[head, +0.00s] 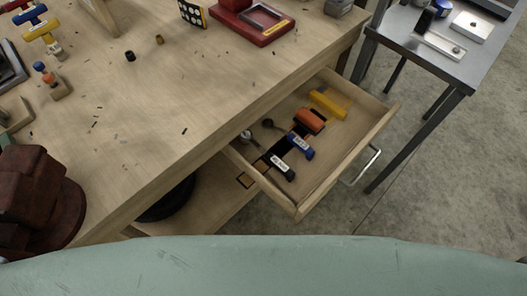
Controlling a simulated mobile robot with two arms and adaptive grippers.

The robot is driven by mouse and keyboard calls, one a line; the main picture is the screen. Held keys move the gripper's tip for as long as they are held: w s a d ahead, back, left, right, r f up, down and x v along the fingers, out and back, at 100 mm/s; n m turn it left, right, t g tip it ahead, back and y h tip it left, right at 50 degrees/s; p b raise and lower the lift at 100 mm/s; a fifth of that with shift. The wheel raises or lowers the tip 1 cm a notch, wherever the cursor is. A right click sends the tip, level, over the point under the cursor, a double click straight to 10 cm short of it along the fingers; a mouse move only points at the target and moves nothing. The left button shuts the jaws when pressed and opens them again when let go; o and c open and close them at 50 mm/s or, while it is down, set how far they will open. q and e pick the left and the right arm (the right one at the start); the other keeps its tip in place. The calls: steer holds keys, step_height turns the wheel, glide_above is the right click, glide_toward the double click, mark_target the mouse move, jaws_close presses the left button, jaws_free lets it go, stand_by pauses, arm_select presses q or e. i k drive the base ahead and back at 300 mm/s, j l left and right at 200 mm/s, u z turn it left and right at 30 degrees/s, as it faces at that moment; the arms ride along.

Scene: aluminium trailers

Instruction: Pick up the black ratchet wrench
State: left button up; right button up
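A tool with a black handle (284,169) and a pale label lies in the open wooden drawer (345,160), near its front left corner. It looks like the black ratchet wrench. A silver round head (246,136) lies up and to the left, roughly in line with this handle; I cannot tell for sure that they join. A blue-handled tool (300,147) lies close beside it, with a dark round head (268,124) beyond. Neither of my grippers is in view.
An orange object (310,121) and a yellow object (328,104) lie farther back in the drawer. The wooden workbench (150,110) holds a red tray (252,22) and small parts. A metal table (447,62) stands at right. Bare floor lies right of the drawer.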

mark_target(246, 137)
steer(key=k+l+u, duration=0.5)
steer(key=k+u, duration=0.35)
